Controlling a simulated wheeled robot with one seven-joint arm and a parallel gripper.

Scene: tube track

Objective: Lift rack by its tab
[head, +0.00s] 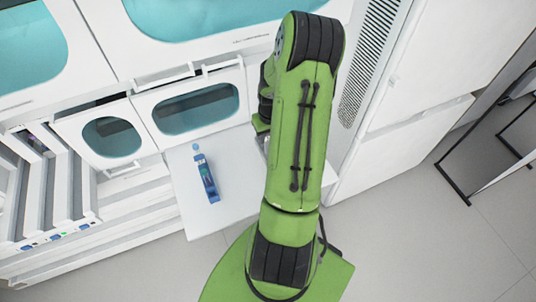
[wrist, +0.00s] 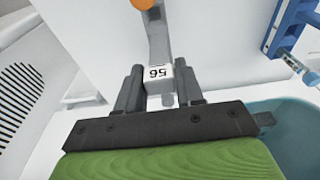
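In the wrist view a grey tab with a white number label (wrist: 159,74) lies between the two dark fingers of my gripper (wrist: 158,84). A narrow grey piece (wrist: 157,38) runs on from the tab to the top of the picture, beside a round orange part (wrist: 143,4). The body of whatever the tab belongs to is not clearly visible. In the head view my green arm hides most of the gripper and the tab.
A blue rack (head: 208,181) stands on the white table (head: 195,222), left of my arm. It also shows at the right of the wrist view (wrist: 287,27), with a tube-like item (wrist: 299,66). White cabinets with teal windows stand behind; open drawers (head: 125,205) are at left.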

